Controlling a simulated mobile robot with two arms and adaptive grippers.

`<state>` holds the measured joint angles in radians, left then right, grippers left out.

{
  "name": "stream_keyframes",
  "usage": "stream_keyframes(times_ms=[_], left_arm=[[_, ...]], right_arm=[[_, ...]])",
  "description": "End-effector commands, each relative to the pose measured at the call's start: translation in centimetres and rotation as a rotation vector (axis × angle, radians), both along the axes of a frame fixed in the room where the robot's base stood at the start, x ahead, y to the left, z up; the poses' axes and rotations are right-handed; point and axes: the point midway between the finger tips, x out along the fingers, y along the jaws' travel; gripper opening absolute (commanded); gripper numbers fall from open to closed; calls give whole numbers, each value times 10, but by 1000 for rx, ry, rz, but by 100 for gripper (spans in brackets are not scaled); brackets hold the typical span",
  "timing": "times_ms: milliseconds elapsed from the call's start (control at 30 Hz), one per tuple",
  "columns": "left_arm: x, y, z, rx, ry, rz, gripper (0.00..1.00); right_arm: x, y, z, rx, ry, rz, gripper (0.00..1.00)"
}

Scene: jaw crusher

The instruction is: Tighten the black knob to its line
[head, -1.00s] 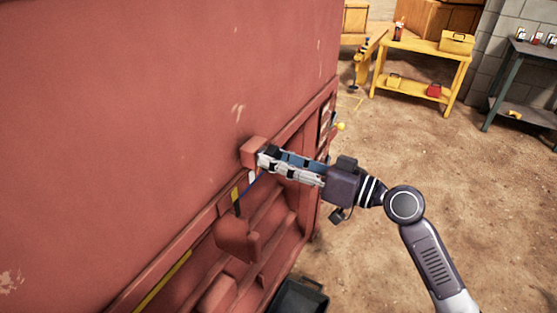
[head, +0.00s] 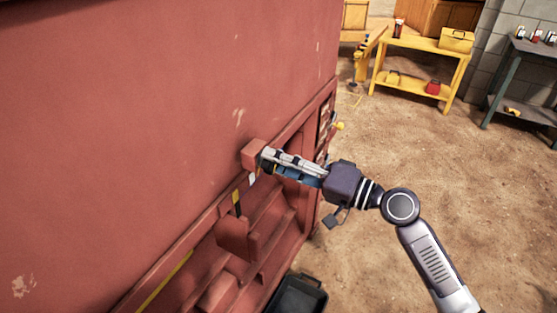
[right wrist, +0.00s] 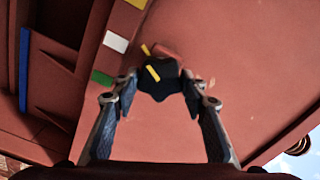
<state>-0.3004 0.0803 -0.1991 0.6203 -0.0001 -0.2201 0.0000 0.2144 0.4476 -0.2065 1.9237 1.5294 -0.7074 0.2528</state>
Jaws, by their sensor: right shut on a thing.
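The black knob (right wrist: 165,86) shows in the right wrist view, with a yellow mark (right wrist: 153,73) on its face. A yellow line (right wrist: 146,50) is on the red surface just beyond it. The mark and the line lean much the same way, with a small gap and slight sideways offset between them. My right gripper (right wrist: 159,86) is shut on the knob, one finger on each side. In the head view my right gripper (head: 263,159) reaches the small red block (head: 252,152) on the machine's side; the knob is mostly hidden there. My left gripper is not in view.
The red machine wall (head: 150,110) fills the left. Ledges (head: 270,235) and a dark bin (head: 298,296) lie below the gripper. White (right wrist: 115,42) and green (right wrist: 102,77) plates sit beside the knob. A yellow workbench (head: 425,50) stands far back; the dirt floor at right is clear.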

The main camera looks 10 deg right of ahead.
Motion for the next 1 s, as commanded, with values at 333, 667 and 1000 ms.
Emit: stream_keyframes(times_ms=[333, 667, 1000], left_arm=[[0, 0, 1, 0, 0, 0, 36], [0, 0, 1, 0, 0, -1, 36], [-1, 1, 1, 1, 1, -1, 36]], right_arm=[[0, 0, -1, 17, 25, -1, 15], [0, 0, -1, 17, 24, -1, 51], [0, -1, 0, 16, 23, -1, 57]])
